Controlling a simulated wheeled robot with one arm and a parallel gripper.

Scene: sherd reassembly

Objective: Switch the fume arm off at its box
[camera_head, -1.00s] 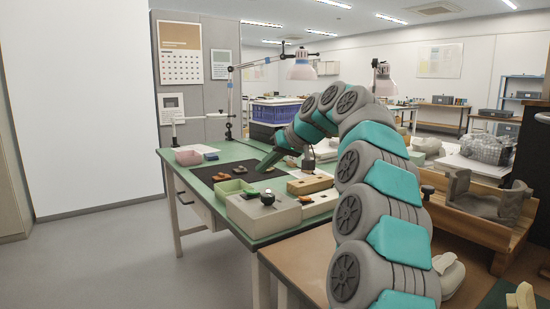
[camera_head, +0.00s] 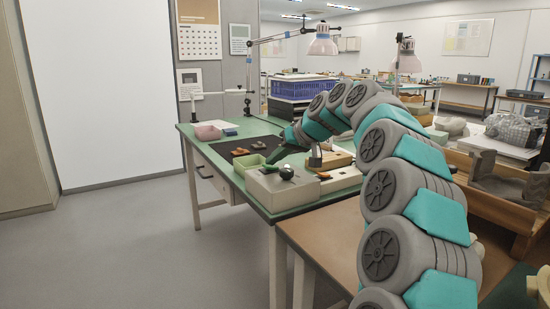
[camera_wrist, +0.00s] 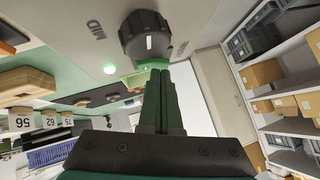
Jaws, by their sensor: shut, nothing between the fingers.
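The cream control box (camera_head: 283,190) stands on the near end of the green-topped bench, with a dark round knob (camera_head: 286,173) on its top. In the head view my gripper (camera_head: 272,158) points down over the bench just behind the box.
A green tray (camera_head: 249,163) sits beside the box, and a dark mat (camera_head: 225,148) with sherds lies beyond. A pink tray (camera_head: 208,132) and a blue crate (camera_head: 302,89) are farther back. The floor left of the bench is clear.

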